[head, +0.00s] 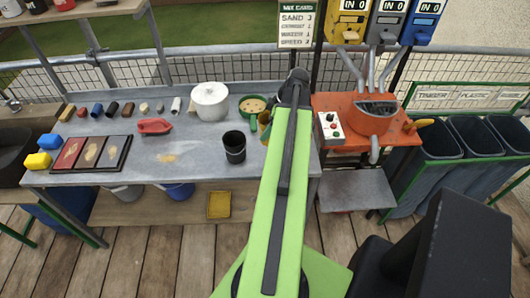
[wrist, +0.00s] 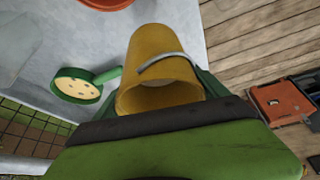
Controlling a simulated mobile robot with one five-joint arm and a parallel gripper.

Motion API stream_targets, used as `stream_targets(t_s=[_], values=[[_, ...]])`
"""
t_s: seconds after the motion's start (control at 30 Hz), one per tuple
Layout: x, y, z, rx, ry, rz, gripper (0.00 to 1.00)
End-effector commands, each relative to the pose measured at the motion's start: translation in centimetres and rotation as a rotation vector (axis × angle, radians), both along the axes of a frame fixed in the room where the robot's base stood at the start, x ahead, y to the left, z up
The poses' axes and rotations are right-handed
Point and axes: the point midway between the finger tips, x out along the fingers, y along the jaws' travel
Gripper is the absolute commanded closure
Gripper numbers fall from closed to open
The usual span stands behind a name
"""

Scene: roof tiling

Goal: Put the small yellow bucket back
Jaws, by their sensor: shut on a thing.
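The small yellow bucket (wrist: 150,58) fills the middle of the wrist view, tilted, with a grey metal handle across its side. My gripper (wrist: 165,100) is shut on it; the fingers are mostly hidden by the bucket and the gripper body. In the head view only a sliver of the yellow bucket (head: 264,121) shows left of my green arm, over the right part of the grey workbench (head: 195,150). My arm hides the gripper there. I cannot tell whether the bucket touches the bench.
A green-rimmed sieve (head: 252,105) lies close left of the bucket. The orange mixer stand (head: 335,105) is to the right. The front middle of the bench is mostly clear.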

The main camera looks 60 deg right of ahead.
Motion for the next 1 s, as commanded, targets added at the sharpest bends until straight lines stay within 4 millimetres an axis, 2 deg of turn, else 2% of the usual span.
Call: stream_targets(t_s=[0.03, 0.2, 0.27, 0.47, 0.73, 1.0], values=[[0.0, 0.0, -1.2, 0.000, -0.001, 0.000, 0.86], [0.0, 0.0, -5.0, 0.000, -0.001, 0.001, 0.86], [0.0, 0.0, -5.9, 0.000, -0.001, 0.001, 0.86], [0.1, 0.0, -6.1, 0.000, -0.001, 0.002, 0.86], [0.1, 0.1, -10.0, 0.000, -0.001, 0.002, 0.86], [0.1, 0.1, -9.6, 0.000, -0.001, 0.003, 0.86]])
